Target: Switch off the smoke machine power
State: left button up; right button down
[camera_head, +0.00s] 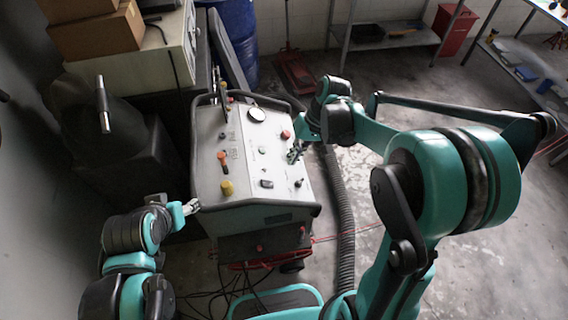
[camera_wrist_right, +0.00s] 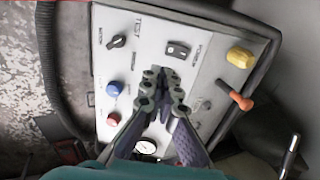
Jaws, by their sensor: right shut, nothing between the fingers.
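The smoke machine (camera_head: 240,150) is a grey wheeled cart with a sloped control panel, in the middle of the head view. A black rocker switch (camera_head: 266,184) sits low on the panel; in the right wrist view the rocker (camera_wrist_right: 178,50) has a label beside it that seems to read POWER. My right gripper (camera_head: 293,156) is shut and empty over the panel's right side. In the right wrist view its fingertips (camera_wrist_right: 160,78) point toward the rocker, apparently short of it. My left gripper (camera_head: 190,207) is at the panel's lower left corner; its jaws are too small to judge.
A black hose (camera_head: 340,210) runs along the cart's right side.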

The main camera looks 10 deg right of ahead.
jog(key=shift+d+r, duration=1.1)
jog(key=shift+r, duration=0.1)
jog(key=s+d+f+t+h+b, duration=0.1)
jog(key=s+t+h+b, duration=0.3)
jog(key=s, duration=0.9)
jog(key=d+t+b, duration=0.1)
jog(key=t+b, duration=0.1)
jog(key=t, duration=0.1)
jog(key=shift+s+d+f, duration=0.2)
jog(key=shift+s, duration=0.15)
